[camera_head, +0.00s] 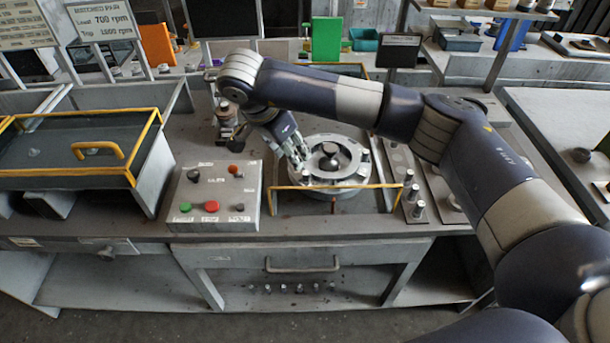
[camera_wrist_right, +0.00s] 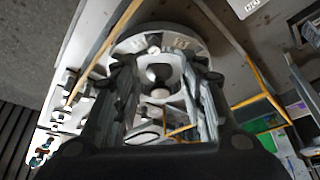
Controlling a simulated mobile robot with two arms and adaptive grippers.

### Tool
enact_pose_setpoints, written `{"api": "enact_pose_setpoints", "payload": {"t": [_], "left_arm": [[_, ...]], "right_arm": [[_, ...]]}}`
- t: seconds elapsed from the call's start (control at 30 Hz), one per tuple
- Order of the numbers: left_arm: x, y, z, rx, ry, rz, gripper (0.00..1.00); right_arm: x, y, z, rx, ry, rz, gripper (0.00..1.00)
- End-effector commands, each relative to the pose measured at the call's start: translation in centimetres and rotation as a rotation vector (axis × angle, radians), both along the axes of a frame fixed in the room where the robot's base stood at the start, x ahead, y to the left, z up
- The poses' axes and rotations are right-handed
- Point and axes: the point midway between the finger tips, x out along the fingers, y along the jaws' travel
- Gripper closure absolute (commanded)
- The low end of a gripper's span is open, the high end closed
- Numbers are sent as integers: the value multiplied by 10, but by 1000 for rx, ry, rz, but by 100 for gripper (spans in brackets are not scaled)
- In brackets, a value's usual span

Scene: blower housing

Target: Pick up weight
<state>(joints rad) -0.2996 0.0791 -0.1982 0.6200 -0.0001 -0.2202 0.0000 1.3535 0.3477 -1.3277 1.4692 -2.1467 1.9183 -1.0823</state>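My right gripper (camera_head: 299,158) reaches down over the left side of the round metal blower housing (camera_head: 328,190) on the bench. In the right wrist view my right gripper (camera_wrist_right: 161,108) has its two fingers spread, with a clear gap between them. A dark, shiny domed hub (camera_head: 330,150) sits at the middle of the housing; the hub (camera_wrist_right: 158,75) also shows between the fingers. A small round pale piece (camera_wrist_right: 160,94) lies close to the hub; I cannot tell whether it is a weight. Small metal cylinders (camera_head: 418,209) stand right of the housing. My left gripper is out of view.
A control box (camera_head: 222,170) with coloured buttons stands left of the housing. A yellow rail (camera_head: 345,186) crosses the housing's front. A yellow-edged guarded tray (camera_head: 70,150) is at the left. Signs and a green box (camera_head: 327,39) stand behind.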

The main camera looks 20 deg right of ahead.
Motion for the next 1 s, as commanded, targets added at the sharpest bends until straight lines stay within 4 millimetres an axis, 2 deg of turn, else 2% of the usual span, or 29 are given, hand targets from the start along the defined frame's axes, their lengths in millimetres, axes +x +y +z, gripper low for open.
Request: {"api": "enact_pose_setpoints", "payload": {"t": [0.2,0.47,0.6,0.73,1.0], "left_arm": [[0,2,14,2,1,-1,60],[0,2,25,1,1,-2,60],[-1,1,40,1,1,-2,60],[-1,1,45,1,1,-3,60],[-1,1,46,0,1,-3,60]], "right_arm": [[4,-11,-31,3,6,-2,61],[5,-20,-47,3,7,-2,61],[5,-28,-62,4,7,-2,61],[8,-33,-79,5,6,-1,61],[10,-36,-88,5,2,1,61]]}}
